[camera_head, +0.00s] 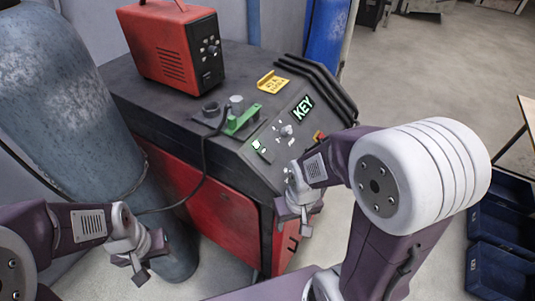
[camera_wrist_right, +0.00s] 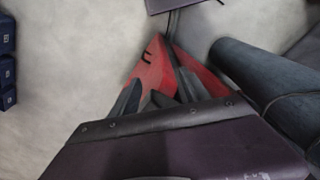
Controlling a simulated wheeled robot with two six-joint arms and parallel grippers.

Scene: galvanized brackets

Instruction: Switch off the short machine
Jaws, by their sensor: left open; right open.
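A low dark grey and red machine (camera_head: 228,162) stands in the middle of the head view. A red-orange part (camera_head: 319,137) at the panel's right edge is partly hidden by my right arm. My right gripper (camera_head: 302,222) is open and empty at the panel's lower front corner; whether it touches cannot be told. The right wrist view shows the machine's red side (camera_wrist_right: 150,68) beyond the fingers. My left gripper (camera_head: 138,270) is open and empty, low at the left.
A red box unit (camera_head: 172,45), a yellow sign (camera_head: 273,82) and a green part (camera_head: 243,119) are on the machine's top. A large blue-grey cylinder (camera_head: 65,105) stands at left. Blue crates (camera_head: 500,268) lie at right. Floor (camera_head: 430,80) is clear at the back right.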

